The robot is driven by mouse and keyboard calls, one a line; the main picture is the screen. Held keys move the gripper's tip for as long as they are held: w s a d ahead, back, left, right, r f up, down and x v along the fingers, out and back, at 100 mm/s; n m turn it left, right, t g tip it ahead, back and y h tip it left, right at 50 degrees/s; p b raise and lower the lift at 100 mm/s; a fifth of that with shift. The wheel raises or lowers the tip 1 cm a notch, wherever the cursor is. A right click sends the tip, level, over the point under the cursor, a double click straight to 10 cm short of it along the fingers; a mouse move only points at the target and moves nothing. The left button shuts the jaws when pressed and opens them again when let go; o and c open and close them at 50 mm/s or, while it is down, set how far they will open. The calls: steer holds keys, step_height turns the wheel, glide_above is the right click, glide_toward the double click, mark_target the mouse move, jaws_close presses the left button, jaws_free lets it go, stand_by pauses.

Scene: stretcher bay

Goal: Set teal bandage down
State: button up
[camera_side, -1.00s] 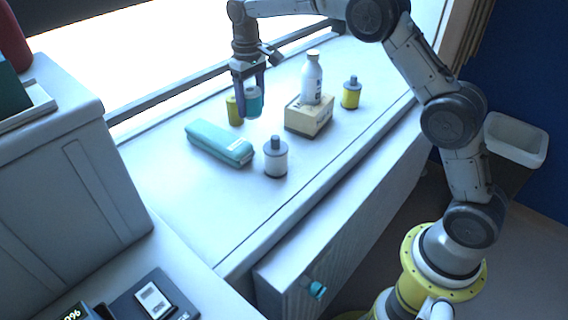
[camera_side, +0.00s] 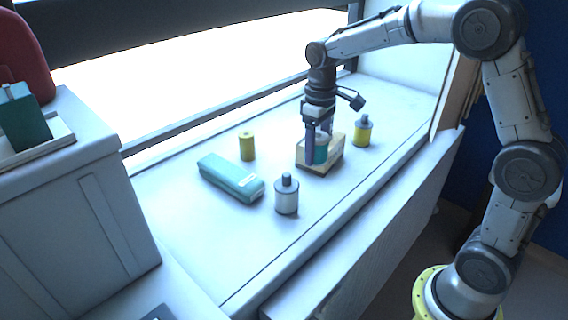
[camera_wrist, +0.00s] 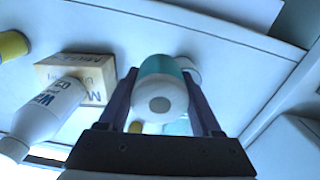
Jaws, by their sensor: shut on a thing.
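My gripper (camera_side: 317,145) points down in front of the cardboard box in the side view. Its fingers are shut on the teal bandage (camera_side: 321,154), a short roll. In the wrist view my gripper (camera_wrist: 160,98) has a finger on each side of the teal bandage (camera_wrist: 157,68), whose pale round end with a grey centre faces the camera. The bandage overlaps the box (camera_side: 336,158) in the side view; I cannot tell whether it touches anything below. In the wrist view the box (camera_wrist: 98,72) lies left of the bandage, apart from it.
A white bottle (camera_wrist: 45,112) shows by the box but is hidden in the side view. On the white top stand a yellow roll (camera_side: 247,146), a long teal case (camera_side: 230,178), a white jar (camera_side: 287,197) and a yellow jar (camera_side: 362,133). The front left top is clear.

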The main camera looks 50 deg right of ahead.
steer(key=shift+s+d+f, duration=0.1)
steer(key=shift+s+d, duration=0.05)
steer(key=shift+s, duration=0.75)
steer(key=w+f, duration=0.3)
steer(key=w, duration=0.1)
steer(key=w+d+f, duration=0.1)
steer(key=w+f, duration=0.2)
steer(key=w, duration=0.2)
steer(key=w+f, duration=0.3)
steer(key=w, duration=0.1)
steer(key=shift+w+d+f, duration=0.15)
steer(key=shift+d+f, duration=0.15)
steer(key=shift+w+f, duration=0.15)
steer(key=shift+f, duration=1.55)
steer(key=shift+f, duration=0.15)
steer(key=o, duration=1.4)
steer(key=shift+c, duration=0.2)
step_height(320, 180, up, 12)
steer(key=shift+r, duration=0.25)
